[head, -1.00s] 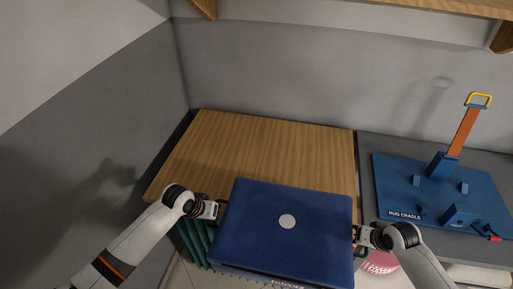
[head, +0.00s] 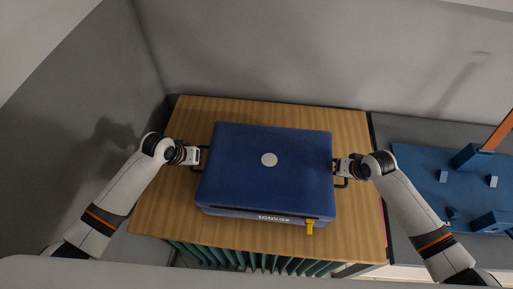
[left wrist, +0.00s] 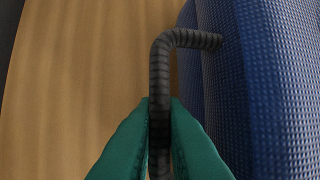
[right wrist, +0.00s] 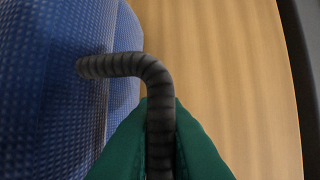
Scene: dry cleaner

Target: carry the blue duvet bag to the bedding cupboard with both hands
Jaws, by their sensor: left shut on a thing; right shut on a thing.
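The blue duvet bag (head: 265,180) is level over the wooden top of the cupboard (head: 160,205), with a white disc on its lid and a yellow tab at its front. I cannot tell whether it touches the wood. My left gripper (head: 197,157) is shut on the black handle at the bag's left side; the left wrist view shows green fingers around that handle (left wrist: 160,75). My right gripper (head: 338,168) is shut on the right side handle, which also shows in the right wrist view (right wrist: 157,90).
A blue rug cradle (head: 435,180) with an orange upright stands on the grey surface to the right. Grey walls rise at the left and back. Green pleated fabric (head: 250,261) hangs below the wooden top's front edge. Bare wood shows around the bag.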

